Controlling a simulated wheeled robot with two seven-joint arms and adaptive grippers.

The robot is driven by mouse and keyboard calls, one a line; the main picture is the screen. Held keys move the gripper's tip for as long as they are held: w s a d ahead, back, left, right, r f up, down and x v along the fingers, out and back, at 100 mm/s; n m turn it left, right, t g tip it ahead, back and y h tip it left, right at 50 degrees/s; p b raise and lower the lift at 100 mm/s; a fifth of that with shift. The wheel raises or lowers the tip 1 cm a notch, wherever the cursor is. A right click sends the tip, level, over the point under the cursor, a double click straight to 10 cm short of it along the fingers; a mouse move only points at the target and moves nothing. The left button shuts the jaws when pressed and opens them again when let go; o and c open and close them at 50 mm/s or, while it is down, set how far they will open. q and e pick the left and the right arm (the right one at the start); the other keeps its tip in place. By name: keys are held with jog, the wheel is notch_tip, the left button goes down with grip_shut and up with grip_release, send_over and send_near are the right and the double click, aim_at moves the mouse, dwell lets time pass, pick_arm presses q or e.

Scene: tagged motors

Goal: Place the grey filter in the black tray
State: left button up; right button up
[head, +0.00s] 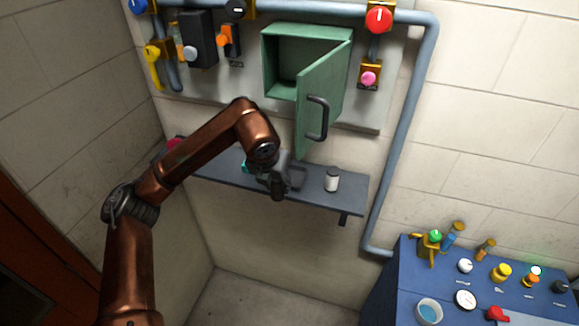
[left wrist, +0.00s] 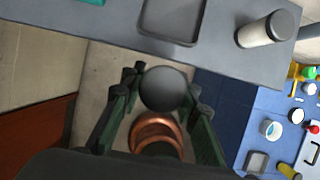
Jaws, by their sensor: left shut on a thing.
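My left gripper (head: 277,188) is over the shelf in the head view. In the left wrist view its fingers (left wrist: 163,92) are shut on a dark grey round thing, the grey filter (left wrist: 164,88), seen end-on. The black tray (left wrist: 172,20) lies on the shelf, at the top middle of the left wrist view, apart from the filter there. In the head view the tray (head: 298,179) shows just right of the gripper, partly hidden by it. My right gripper is not in view.
A white jar with a dark lid (head: 332,179) stands on the shelf (head: 232,180) right of the tray. A teal thing (left wrist: 90,2) lies left. Above, a green cabinet (head: 292,38) has its door (head: 322,98) open over the shelf. A blue console (head: 400,290) stands lower right.

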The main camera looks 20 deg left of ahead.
pick_arm(q)
jog(key=w+p, duration=0.1)
jog(key=w, duration=0.5)
jog(key=w+p, duration=0.2)
jog(key=w, duration=0.3)
jog(key=shift+w+d, duration=0.2)
jog(key=shift+w, duration=0.2)
notch_tip(320, 180, down, 3)
jog(key=shift+f+p, duration=0.1)
jog(key=shift+p, duration=0.8)
jog(key=shift+f, duration=0.15)
jog(key=shift+f, duration=0.1)
jog(key=o, duration=1.2)
